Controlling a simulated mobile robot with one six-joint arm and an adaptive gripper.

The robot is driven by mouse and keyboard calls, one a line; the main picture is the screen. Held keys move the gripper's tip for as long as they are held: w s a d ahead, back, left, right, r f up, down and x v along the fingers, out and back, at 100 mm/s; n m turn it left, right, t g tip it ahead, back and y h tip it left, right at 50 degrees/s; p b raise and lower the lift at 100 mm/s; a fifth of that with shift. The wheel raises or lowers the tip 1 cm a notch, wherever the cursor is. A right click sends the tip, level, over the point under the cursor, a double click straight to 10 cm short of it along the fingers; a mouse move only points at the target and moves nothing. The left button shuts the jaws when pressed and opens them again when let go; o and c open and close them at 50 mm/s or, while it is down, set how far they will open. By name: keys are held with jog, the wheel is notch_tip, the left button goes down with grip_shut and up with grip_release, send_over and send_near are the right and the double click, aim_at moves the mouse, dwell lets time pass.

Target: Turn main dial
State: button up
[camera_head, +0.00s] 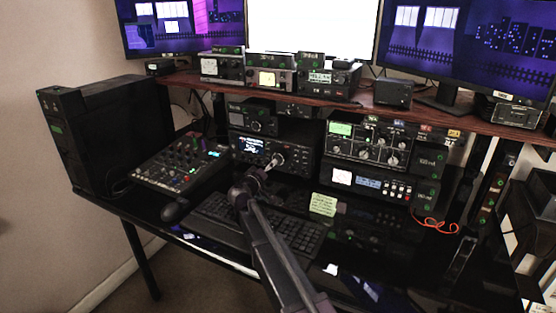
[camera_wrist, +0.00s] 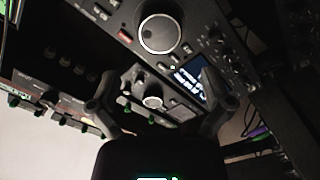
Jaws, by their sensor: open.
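The main dial appears to be the large round silver-faced knob (camera_wrist: 160,33) on the front of a black radio in the wrist view. In the head view a knob (camera_head: 277,160) shows on the black radio (camera_head: 300,158) with a lit display, at the middle of the desk. My gripper (camera_wrist: 172,72) is open and empty in the wrist view, with its fingers apart and the large knob beyond the fingertips. In the head view my gripper (camera_head: 262,171) is close in front of the radio, near the knob. I cannot tell whether it touches the knob.
A smaller unit with a round knob (camera_wrist: 153,100) also shows between the fingers. A keyboard (camera_head: 285,222) lies below my arm, with a mixer (camera_head: 180,163) to the left. More radios stand at right (camera_head: 370,145), under a wooden shelf (camera_head: 400,110). An orange cable (camera_head: 437,226) lies at right.

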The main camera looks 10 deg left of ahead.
aim_at(278, 158)
jog(key=shift+x, duration=3.75)
jog(key=shift+c, duration=0.2)
jog(key=c, duration=1)
jog(key=shift+o, duration=0.2)
jog(key=shift+d, duration=0.15)
